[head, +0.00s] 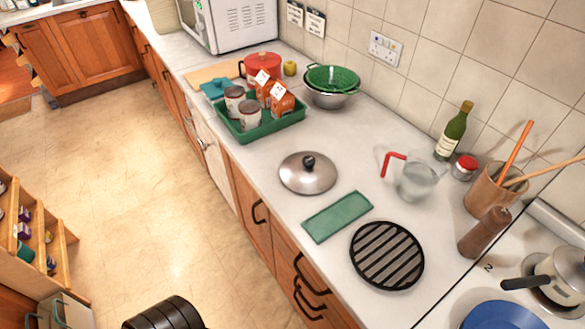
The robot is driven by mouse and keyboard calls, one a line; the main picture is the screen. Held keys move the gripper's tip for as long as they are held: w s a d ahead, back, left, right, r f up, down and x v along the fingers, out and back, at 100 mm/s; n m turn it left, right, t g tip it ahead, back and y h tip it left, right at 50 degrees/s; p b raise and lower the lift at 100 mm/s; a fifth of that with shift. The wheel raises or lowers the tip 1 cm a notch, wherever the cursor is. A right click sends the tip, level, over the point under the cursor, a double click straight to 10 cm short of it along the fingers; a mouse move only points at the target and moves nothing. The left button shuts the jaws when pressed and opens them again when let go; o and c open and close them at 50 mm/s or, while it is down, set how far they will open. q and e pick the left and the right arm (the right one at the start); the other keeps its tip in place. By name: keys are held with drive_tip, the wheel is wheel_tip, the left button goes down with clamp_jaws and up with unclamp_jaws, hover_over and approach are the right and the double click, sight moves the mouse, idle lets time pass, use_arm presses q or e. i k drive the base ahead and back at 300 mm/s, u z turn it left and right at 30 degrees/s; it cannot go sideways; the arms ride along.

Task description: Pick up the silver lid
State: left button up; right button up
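The silver lid (307,173) lies flat on the white countertop (262,180), near the counter's front edge. It is round and domed, with a black knob (308,161) on top. No gripper shows in the head view, so I cannot see how either one stands. Nothing covers the lid.
Close to the lid are a green tray (222,121) with jars and cartons, a green mat (337,216), a round black slatted trivet (387,255) and a clear jug with a red handle (417,182). A green bottle (453,133) stands by the wall. Counter behind the lid is clear.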

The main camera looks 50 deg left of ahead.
sight(308, 173)
drive_tip(key=u, duration=1.05)
drive_tip(key=k, duration=0.25)
drive_tip(key=u, duration=0.15)
